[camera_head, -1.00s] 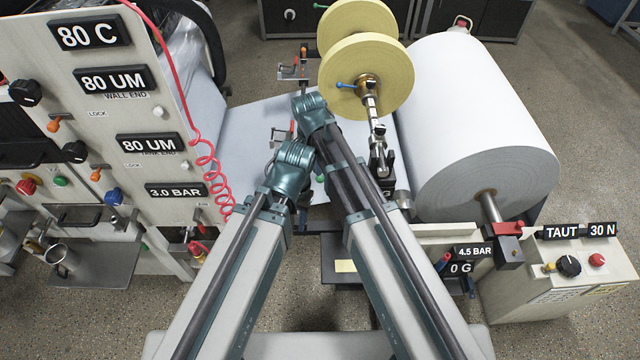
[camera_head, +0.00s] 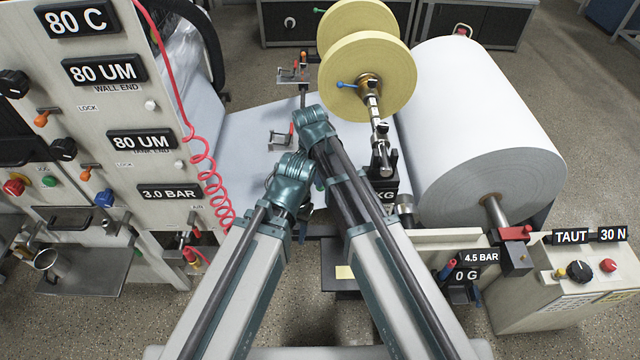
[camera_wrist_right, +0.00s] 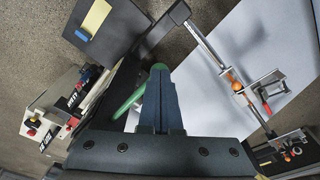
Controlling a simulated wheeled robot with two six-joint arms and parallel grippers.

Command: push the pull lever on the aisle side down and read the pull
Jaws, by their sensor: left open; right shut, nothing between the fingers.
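A lever with a green handle (camera_wrist_right: 130,102) lies beside my right gripper's fingertips in the right wrist view; I cannot tell whether they touch. I cannot tell from its look whether it is the aisle-side pull lever. My right gripper (camera_wrist_right: 162,75) is shut and empty; in the head view it is hidden behind the arm links. My left gripper (camera_head: 304,218) is open, low beside the web, partly hidden by its own wrist. A black display reading KG (camera_head: 386,196) stands right of my right arm, its number hidden. Another display reads 0 G (camera_head: 467,274).
A white paper roll (camera_head: 480,130) and two yellow reels (camera_head: 372,78) stand beyond my arms. A control panel (camera_head: 110,110) with a red coiled hose (camera_head: 205,170) is at left. A metal bar (camera_wrist_right: 215,52) with an orange knob crosses near the white web (camera_wrist_right: 270,45).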

